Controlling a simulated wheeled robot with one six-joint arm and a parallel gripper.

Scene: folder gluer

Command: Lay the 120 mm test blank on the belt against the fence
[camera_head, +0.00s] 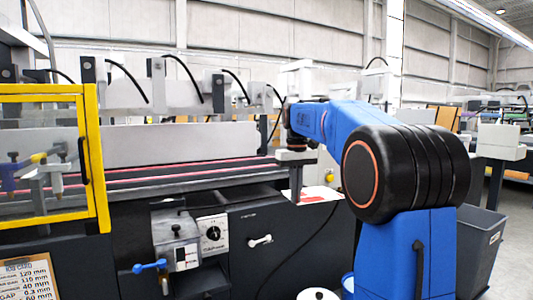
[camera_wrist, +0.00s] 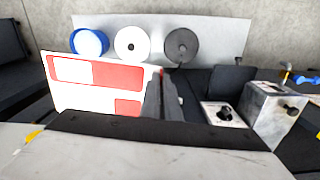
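The test blank, a white sheet with red patches, shows in the wrist view (camera_wrist: 122,76) and as a small patch in the head view (camera_head: 318,195). My gripper (camera_wrist: 161,92) has its two dark fingers close together at the blank's edge and appears shut on it; the exact contact is hard to see. In the head view my gripper (camera_head: 296,178) is at the right end of the machine, with the blank to its right. The dark belt (camera_head: 190,178) with red lines runs left of it. A long light-grey panel (camera_head: 180,143) stands behind the belt; I cannot tell whether it is the fence.
A yellow-framed guard (camera_head: 97,160) stands at left. A knob panel (camera_head: 212,233) and a metal box with a blue lever (camera_head: 175,240) are on the machine's front. A blue roll, white roll and grey disc lie on a grey plate (camera_wrist: 215,35). A grey bin (camera_head: 488,245) stands at right.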

